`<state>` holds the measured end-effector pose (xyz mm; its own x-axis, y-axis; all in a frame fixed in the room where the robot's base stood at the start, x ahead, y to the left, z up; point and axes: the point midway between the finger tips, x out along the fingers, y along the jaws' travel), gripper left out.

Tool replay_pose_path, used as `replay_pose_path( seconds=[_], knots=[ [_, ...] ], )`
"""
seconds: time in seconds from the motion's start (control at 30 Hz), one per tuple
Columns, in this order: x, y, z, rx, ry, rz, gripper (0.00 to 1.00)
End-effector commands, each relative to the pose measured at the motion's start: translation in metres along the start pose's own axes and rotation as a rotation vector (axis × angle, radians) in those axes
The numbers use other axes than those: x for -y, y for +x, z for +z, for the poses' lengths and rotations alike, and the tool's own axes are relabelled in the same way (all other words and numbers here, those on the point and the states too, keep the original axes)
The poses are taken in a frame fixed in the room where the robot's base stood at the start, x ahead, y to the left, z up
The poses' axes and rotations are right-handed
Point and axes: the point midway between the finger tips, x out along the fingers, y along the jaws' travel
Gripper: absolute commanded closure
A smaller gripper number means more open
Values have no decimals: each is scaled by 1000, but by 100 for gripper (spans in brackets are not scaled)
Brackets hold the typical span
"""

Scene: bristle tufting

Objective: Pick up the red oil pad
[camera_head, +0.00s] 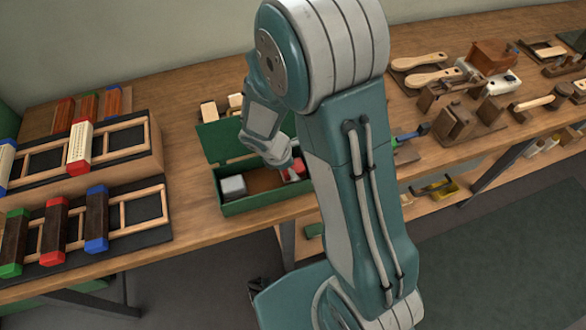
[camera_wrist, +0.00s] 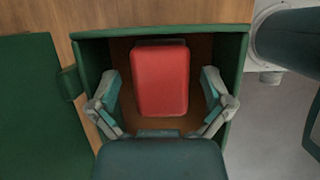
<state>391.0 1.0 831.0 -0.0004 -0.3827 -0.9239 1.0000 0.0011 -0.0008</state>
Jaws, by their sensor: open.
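The red oil pad (camera_wrist: 160,80) is a rounded red block inside the green box (camera_wrist: 243,75). In the head view, a small part of the red oil pad (camera_head: 298,168) shows at the right end of the green box (camera_head: 262,202), partly behind my arm. My gripper (camera_wrist: 160,95) is open, with one finger on each side of the pad and a gap on both sides. Both fingers are within the box walls. In the head view my gripper (camera_head: 285,166) reaches down into the box, and its fingertips are mostly hidden.
A grey block (camera_head: 232,187) sits at the left end of the box. The raised green lid (camera_head: 228,138) stands behind it. Racks with coloured-ended blocks (camera_head: 80,148) are on the left of the table (camera_head: 190,100). Brushes and wooden tools (camera_head: 430,77) crowd the right.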

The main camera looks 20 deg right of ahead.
Motion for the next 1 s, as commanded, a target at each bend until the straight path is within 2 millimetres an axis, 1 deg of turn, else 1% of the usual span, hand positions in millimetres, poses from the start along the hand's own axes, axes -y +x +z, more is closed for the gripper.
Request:
replay_pose_path(
  seconds=[0.07,0.1,0.17,0.2,0.27,0.3,0.6,0.73,0.87,1.0],
  knots=[
    [0,0,0,0,0,0,0],
    [0,0,0,0,0,0,4],
    [0,0,0,0,0,0,31],
    [0,0,0,0,0,0,49],
    [0,0,0,0,1,0,76],
    [0,0,0,0,1,-1,84],
    [0,0,1,0,1,-2,84],
    [0,-3,2,0,2,-1,84],
    [-1,-12,5,0,3,2,84],
    [-1,-30,12,-1,3,3,84]
  ],
)
